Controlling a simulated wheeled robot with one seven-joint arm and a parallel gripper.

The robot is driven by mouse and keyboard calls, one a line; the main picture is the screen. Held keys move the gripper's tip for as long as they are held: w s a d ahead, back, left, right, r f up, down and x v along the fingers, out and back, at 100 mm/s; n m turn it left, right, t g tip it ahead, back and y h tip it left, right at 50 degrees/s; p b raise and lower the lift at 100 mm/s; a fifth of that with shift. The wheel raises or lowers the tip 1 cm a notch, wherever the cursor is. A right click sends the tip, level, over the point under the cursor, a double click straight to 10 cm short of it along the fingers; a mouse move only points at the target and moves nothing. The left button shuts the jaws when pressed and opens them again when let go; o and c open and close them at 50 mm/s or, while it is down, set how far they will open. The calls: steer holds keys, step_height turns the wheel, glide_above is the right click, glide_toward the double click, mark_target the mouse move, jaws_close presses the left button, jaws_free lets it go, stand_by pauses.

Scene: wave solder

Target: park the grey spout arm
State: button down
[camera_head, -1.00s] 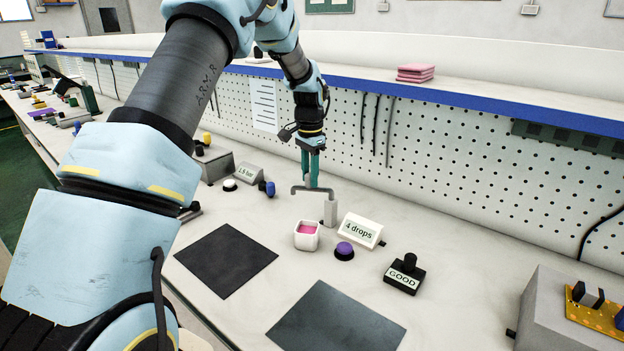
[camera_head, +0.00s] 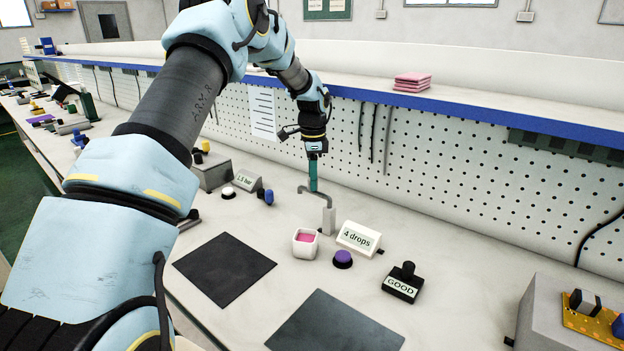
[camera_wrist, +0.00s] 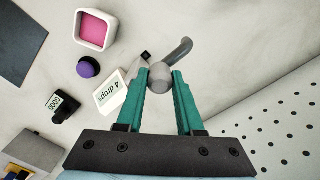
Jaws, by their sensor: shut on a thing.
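The grey spout arm (camera_head: 318,195) is a bent rod on top of a short grey post (camera_head: 329,220), reaching left and back from it in the head view. My gripper (camera_head: 314,188) points down from above and is shut on the rod of the spout arm. In the wrist view the teal fingertips (camera_wrist: 160,77) close on the round grey part, and a darker curved rod of the spout arm (camera_wrist: 181,48) extends beyond them. The fingers hide part of the spout arm.
A white cup with pink contents (camera_head: 305,243) stands in front of the post. Beside it are a purple button (camera_head: 343,258), a "4 drops" sign (camera_head: 359,238) and a GOOD stamp (camera_head: 403,283). Two dark mats (camera_head: 224,268) lie in front. A pegboard (camera_head: 440,165) stands behind.

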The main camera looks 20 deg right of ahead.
steer(key=shift+w+d+r, duration=0.1)
steer(key=c, duration=0.5)
jaws_free()
steer(key=shift+c, duration=0.2)
step_height(320, 180, up, 11)
steer(key=b, duration=0.3)
steer(key=s+a+f+n, duration=0.1)
steer(key=s+a+n, duration=0.35)
steer(key=a, duration=0.55)
steer(key=s+a+f+n, duration=0.25)
steer(key=a+n, duration=0.25)
steer(key=a, duration=0.5)
steer(key=s+a+f+n+t, duration=0.1)
steer(key=s+a+f+n, duration=0.3)
steer(key=s+a+n, duration=0.6)
steer(key=s+a, duration=0.4)
steer(key=s, duration=0.1)
steer(key=shift+s+a+t, duration=0.25)
steer(key=shift+s+t, duration=0.05)
